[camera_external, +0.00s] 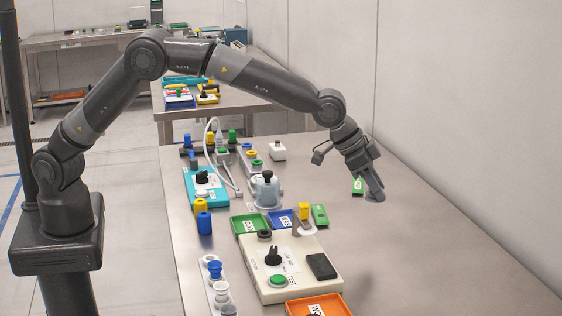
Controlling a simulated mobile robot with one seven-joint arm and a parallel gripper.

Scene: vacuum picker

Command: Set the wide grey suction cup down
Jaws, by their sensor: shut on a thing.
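My gripper (372,184) is on the right side of the metal table (440,255), pointing down and slightly to the right. It is shut on the wide grey suction cup (375,198), a flat grey disc at the fingertips. The cup appears to be above bare tabletop; I cannot tell whether it touches it. The fingers hide the cup's upper part.
A beige test box (300,252) with a dark knob and green button stands nearer. Green (237,231) and blue (272,222) trays lie behind it. An orange tray (335,299) is in front. The table's right side is clear.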

